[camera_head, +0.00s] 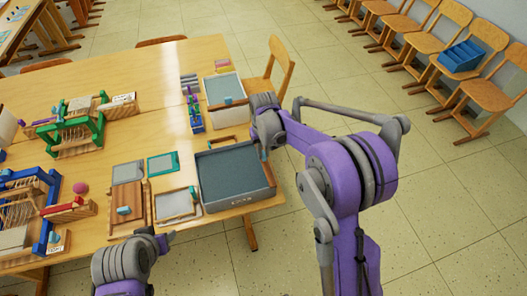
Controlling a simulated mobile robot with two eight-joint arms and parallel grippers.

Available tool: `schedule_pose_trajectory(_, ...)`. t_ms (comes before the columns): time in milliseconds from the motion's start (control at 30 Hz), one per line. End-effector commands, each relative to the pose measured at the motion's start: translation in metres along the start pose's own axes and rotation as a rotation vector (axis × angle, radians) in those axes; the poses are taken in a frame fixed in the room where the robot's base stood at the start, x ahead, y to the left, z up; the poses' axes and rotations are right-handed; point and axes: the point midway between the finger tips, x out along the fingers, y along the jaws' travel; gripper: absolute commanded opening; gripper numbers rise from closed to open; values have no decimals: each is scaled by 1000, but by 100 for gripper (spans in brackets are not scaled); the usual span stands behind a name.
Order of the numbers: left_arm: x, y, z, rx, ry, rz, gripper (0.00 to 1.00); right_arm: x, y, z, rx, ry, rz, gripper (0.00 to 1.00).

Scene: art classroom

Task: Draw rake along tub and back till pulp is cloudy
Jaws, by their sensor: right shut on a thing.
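The tub (241,201) is a dark grey rectangular vat at the right front part of the table. Blue-grey pulp (228,172) fills it with an even-looking surface. My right gripper (263,149) is at the tub's far right corner, shut on the rake. The rake is mostly hidden by the gripper and too small to make out. My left gripper (167,239) is low, at the table's front edge, left of the tub and apart from it. Its fingers are too small to tell if they are open.
A framed mould (177,204) and a wooden board (127,203) lie left of the tub. A grey tray (225,90) and coloured bottles (194,112) stand behind it. Small looms (75,135) fill the table's left. A chair (279,70) stands by the far right edge.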

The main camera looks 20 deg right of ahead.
Motion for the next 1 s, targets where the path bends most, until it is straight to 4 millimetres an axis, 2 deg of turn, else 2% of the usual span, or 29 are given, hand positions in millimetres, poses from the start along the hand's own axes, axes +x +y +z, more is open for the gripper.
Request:
schedule_pose_trajectory(133, 1, 0, 1, 0, -1, 0, 50, 0, -6, 0, -1, 0, 0, 0)
schedule_pose_trajectory(267, 4, 0, 5, 0, -5, 0, 50, 1, -24, 0, -4, 0, -1, 0)
schedule_pose_trajectory(367, 7, 0, 10, 0, -10, 0, 50, 2, -48, 0, -6, 0, -2, 0)
schedule_pose_trajectory(700, 19, 0, 24, 0, -23, 0, 50, 2, -148, 0, -7, 1, -2, 0)
schedule_pose_trajectory(900, 22, 0, 28, 0, -26, 0, 50, 0, -194, 0, -4, 1, -1, 0)
schedule_pose_trajectory(1000, 23, 0, 29, 0, -27, 0, 50, 0, -209, 0, -3, 1, -1, 0)
